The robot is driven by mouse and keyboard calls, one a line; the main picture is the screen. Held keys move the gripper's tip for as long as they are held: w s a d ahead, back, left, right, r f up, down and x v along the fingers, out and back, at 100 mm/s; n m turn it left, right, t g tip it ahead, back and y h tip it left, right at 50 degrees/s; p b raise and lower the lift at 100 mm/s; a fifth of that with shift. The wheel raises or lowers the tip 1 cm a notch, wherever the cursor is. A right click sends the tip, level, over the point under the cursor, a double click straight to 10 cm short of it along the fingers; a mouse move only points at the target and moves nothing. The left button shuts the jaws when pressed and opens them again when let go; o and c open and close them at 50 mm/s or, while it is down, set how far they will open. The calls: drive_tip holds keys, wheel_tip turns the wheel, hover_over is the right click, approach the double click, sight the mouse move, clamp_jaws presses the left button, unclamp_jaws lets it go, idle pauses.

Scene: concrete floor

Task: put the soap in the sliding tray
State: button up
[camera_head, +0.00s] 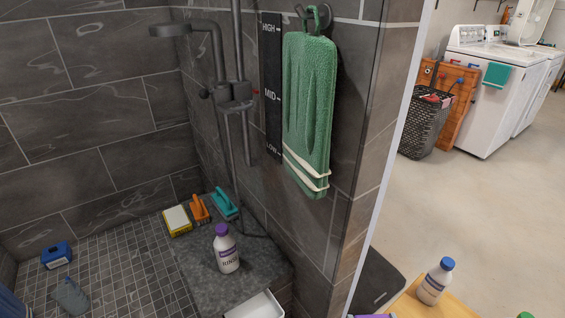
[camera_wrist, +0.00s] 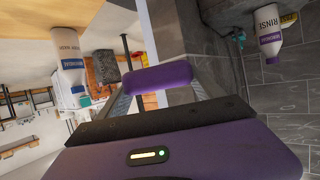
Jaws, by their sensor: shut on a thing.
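A purple rounded bar, which looks like the soap (camera_wrist: 158,77), sits between the fingertips of my gripper (camera_wrist: 160,84) in the wrist view. My gripper is shut on it, and both fingers touch its ends. A white open tray (camera_head: 262,306), which looks like the sliding tray, shows at the bottom edge of the head view, below the front of the grey stone ledge. Its lower part is cut off. In the head view only a purple sliver shows at the bottom edge, right of the tray; I cannot tell whether it is soap or gripper.
The stone ledge (camera_head: 190,256) holds a purple-capped bottle (camera_head: 227,252), a yellow-white sponge (camera_head: 177,220), and orange (camera_head: 200,209) and teal (camera_head: 224,204) brushes. A green towel (camera_head: 308,110) hangs on the wall. A blue-capped bottle (camera_head: 434,284) stands on a wooden surface at right.

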drive_tip(key=r+p, duration=0.1)
drive_tip(key=p, duration=0.1)
drive_tip(key=r+p, duration=0.1)
drive_tip(key=p, duration=0.2)
drive_tip(key=shift+s+a+r, duration=0.1)
drive_tip(key=shift+s+r, duration=0.25)
drive_tip(key=shift+r, duration=0.05)
drive_tip(key=r+p, duration=0.1)
drive_tip(key=p, duration=0.2)
drive_tip(key=shift+s, duration=0.25)
drive_tip(key=p, duration=0.3)
drive_tip(key=shift+s+r, duration=0.2)
drive_tip(key=shift+s, duration=0.2)
drive_tip(key=shift+f, duration=0.1)
